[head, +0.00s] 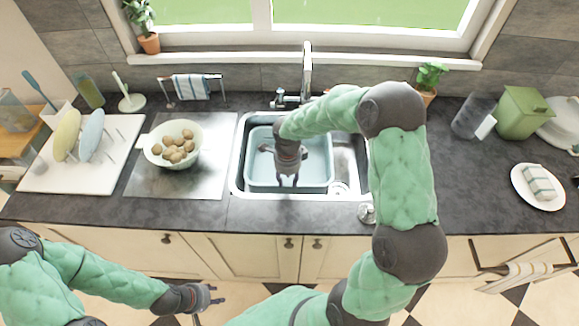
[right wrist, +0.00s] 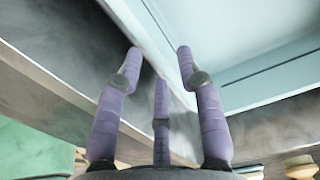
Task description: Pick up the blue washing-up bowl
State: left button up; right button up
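The blue washing-up bowl (head: 252,165) is a pale blue rectangular tub sitting in the left part of the steel sink. In the right wrist view its pale blue wall and rim (right wrist: 255,85) fill the upper right. My right gripper (head: 289,183) points down at the bowl's front side, its arm hiding part of the bowl. Its three purple fingers (right wrist: 160,75) are spread, empty and close to the bowl's rim; I cannot tell whether they touch it. My left gripper (head: 216,293) hangs in front of the cabinets, its fingers apart and empty.
A colander of potatoes (head: 161,151) stands left of the sink, beside a dish rack with plates (head: 75,179). The tap (head: 306,75) rises behind the bowl. A plate with a cloth (head: 538,186) and a green canister (head: 520,113) are at right.

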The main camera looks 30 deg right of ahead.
aim_at(289, 186)
notch_tip(289, 186, down, 5)
jog(key=shift+d+f+b, duration=0.1)
jog(key=shift+d+b, duration=0.05)
jog(key=shift+b, duration=0.45)
jog(key=shift+s, duration=0.1)
grip_shut()
